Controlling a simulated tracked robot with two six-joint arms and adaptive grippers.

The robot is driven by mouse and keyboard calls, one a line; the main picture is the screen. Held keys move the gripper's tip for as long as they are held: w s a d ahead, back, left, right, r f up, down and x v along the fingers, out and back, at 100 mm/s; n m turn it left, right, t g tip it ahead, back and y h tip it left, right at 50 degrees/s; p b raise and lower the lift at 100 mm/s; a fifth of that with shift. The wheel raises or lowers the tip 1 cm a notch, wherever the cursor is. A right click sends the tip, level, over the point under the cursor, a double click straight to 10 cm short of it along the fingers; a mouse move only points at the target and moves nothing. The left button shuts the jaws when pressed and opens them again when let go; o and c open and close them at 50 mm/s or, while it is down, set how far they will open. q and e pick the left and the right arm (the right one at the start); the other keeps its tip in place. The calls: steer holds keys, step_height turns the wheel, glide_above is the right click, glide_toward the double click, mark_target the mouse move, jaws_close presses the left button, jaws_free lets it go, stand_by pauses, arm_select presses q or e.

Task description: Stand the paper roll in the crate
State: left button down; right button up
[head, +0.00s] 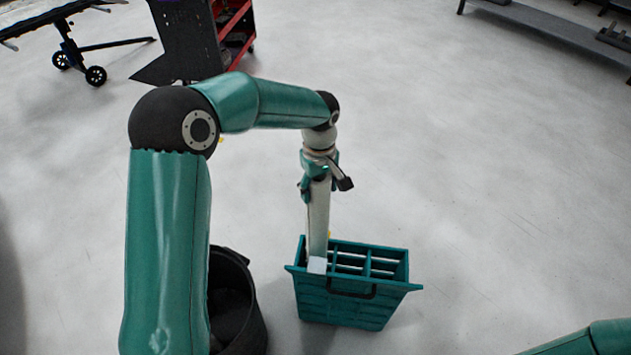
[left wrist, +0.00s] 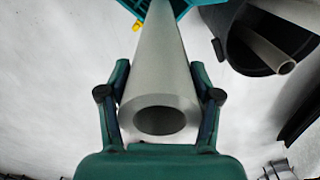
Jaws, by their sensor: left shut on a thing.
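The paper roll (head: 318,215) is a long pale tube. It hangs nearly upright from my left gripper (head: 318,182), which is shut on it near its upper end. In the left wrist view the roll (left wrist: 162,75) shows its hollow end between the two fingers of my left gripper (left wrist: 160,105). The teal crate (head: 345,308) stands on the floor below, with dividers making several compartments. The roll's lower end is at the crate's left part; whether it is inside a compartment I cannot tell. The crate's edge also shows in the left wrist view (left wrist: 190,6). My right gripper is out of view.
A black bin (head: 250,308) stands left of the crate, partly behind my left arm. In the left wrist view the bin (left wrist: 236,45) has a tube in it. A red cart (head: 236,25) and a wheeled stand (head: 75,50) are at the back. Floor on the right is clear.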

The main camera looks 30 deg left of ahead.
arm_select(q)
step_height(320, 180, down, 32)
steer(key=b, duration=2.5)
steer(key=shift+c, duration=0.7)
jaws_free()
